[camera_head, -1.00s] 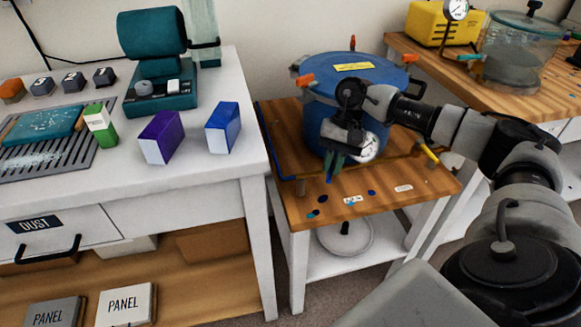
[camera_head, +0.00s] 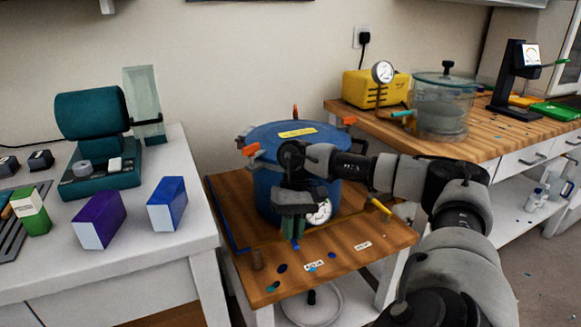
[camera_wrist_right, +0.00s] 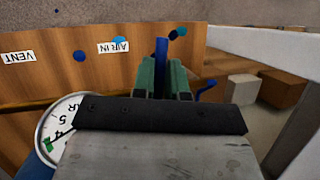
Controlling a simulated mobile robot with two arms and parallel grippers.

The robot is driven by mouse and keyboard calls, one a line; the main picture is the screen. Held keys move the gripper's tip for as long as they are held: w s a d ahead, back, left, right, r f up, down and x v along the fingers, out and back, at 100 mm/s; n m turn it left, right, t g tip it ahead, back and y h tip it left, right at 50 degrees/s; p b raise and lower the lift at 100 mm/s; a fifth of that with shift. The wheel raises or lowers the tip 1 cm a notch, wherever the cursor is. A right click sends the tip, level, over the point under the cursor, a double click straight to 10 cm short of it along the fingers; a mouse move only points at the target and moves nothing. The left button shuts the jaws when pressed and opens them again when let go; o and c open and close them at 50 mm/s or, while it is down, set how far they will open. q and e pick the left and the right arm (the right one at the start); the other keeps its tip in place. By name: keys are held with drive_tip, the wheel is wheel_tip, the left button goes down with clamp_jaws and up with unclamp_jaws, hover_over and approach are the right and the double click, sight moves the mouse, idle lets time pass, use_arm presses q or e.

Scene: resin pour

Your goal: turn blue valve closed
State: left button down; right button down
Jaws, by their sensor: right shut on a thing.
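The blue valve's handle (camera_wrist_right: 161,52) shows in the right wrist view as an upright blue bar between the green fingers. My right gripper (camera_wrist_right: 163,78) is shut on it. In the head view my right gripper (camera_head: 293,238) points down in front of the blue pot (camera_head: 262,190), beside the pot's round gauge (camera_head: 320,212), and hides the valve there. The gauge also shows in the right wrist view (camera_wrist_right: 62,118), partly covered by the gripper body. An "AIR IN" label (camera_wrist_right: 113,47) lies close to the handle. My left gripper is not in view.
The pot stands on a small wooden-topped stand (camera_head: 340,262). A white bench (camera_head: 150,245) with boxes is at left; a wooden counter (camera_head: 480,140) with a yellow pump (camera_head: 362,89) and clear chamber (camera_head: 440,108) is behind.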

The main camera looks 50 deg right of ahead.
drive_tip(key=c, duration=1.1)
unclamp_jaws()
drive_tip(key=shift+c, duration=0.2)
